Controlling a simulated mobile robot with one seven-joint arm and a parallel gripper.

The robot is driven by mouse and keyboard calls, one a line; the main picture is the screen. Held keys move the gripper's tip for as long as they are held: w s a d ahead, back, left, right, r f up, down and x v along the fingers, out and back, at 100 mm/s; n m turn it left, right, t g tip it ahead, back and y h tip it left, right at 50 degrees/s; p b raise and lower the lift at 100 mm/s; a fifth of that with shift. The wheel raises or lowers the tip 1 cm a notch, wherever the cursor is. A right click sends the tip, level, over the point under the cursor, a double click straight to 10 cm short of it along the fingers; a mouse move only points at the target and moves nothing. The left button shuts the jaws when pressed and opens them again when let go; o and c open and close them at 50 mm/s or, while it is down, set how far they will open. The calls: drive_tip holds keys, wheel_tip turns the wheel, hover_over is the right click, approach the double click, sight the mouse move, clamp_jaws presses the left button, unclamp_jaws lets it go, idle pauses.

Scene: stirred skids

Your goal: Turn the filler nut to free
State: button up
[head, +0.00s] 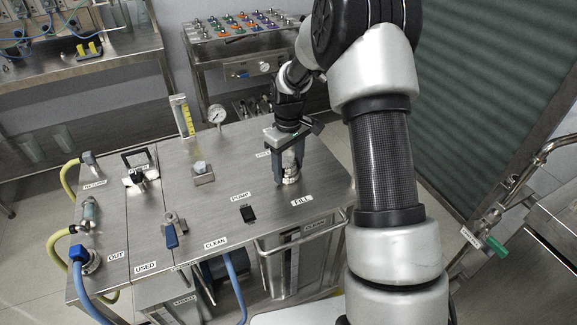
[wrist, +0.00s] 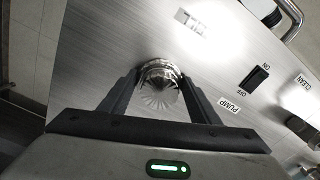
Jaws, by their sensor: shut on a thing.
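The filler nut (wrist: 160,92) is a shiny round metal piece with a ribbed face, standing on the steel skid top (head: 228,205) by the FILL label (head: 302,201). My gripper (wrist: 155,88) has its two dark fingers closed on either side of the nut. In the head view, my gripper (head: 288,170) points down at the right part of the skid top, with the nut's metal base (head: 290,179) just showing below the fingers. The rest of the nut is hidden there by the gripper. I cannot tell from these frames how far the nut is turned.
A black PUMP switch (head: 248,213) sits left of the nut. A blue-handled valve (head: 170,234), a pressure gauge (head: 217,115) and a level tube (head: 182,114) stand farther left. Yellow and blue hoses join the left edge. A cart with coloured parts (head: 240,27) stands behind.

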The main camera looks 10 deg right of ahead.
drive_tip(key=o, duration=1)
drive_tip(key=shift+o, duration=0.2)
wheel_tip(320, 180, up, 18)
drive_tip(key=p, duration=0.2)
drive_tip(key=shift+f, duration=0.25)
